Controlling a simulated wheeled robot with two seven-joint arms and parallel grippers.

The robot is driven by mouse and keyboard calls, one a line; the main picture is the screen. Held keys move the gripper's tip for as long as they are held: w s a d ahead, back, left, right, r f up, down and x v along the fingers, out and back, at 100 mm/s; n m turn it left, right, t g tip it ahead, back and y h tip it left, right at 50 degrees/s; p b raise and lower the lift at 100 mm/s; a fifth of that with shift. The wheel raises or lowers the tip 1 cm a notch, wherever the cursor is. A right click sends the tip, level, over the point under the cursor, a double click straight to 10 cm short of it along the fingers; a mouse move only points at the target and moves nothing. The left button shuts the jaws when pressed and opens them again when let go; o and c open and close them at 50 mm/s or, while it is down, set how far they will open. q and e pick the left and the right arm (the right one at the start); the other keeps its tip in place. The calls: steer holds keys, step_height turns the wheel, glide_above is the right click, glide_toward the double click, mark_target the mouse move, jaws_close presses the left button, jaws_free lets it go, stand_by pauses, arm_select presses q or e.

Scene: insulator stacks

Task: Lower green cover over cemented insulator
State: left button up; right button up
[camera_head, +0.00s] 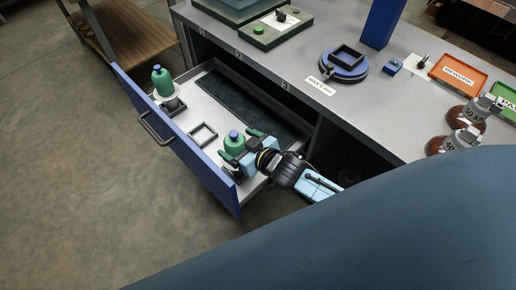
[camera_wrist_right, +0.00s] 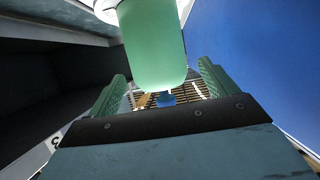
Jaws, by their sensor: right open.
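A green cover (camera_head: 234,143) with a blue top stands in the open drawer, near its front right corner. My right gripper (camera_head: 242,147) is open, with its green-padded fingers on either side of this cover. In the right wrist view the green body (camera_wrist_right: 153,45) sits between the two fingers (camera_wrist_right: 162,85), with visible gaps at both sides. A second green piece (camera_head: 162,81), also blue-topped, stands upright on a white disc (camera_head: 169,95) at the drawer's far left. I cannot tell whether an insulator is under either green piece. My left gripper is not in view.
The drawer's blue front (camera_head: 180,145) is close to the gripper. A small square frame (camera_head: 203,134) and a dark mat (camera_head: 245,105) lie in the drawer.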

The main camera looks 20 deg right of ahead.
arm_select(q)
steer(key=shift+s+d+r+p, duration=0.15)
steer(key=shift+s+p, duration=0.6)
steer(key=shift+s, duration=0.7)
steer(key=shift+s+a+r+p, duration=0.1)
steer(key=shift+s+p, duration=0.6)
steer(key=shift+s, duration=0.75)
arm_select(e)
steer(key=v, duration=1.1)
steer(key=shift+s+r, duration=0.2)
steer(key=shift+s, duration=0.1)
steer(key=shift+d, duration=0.15)
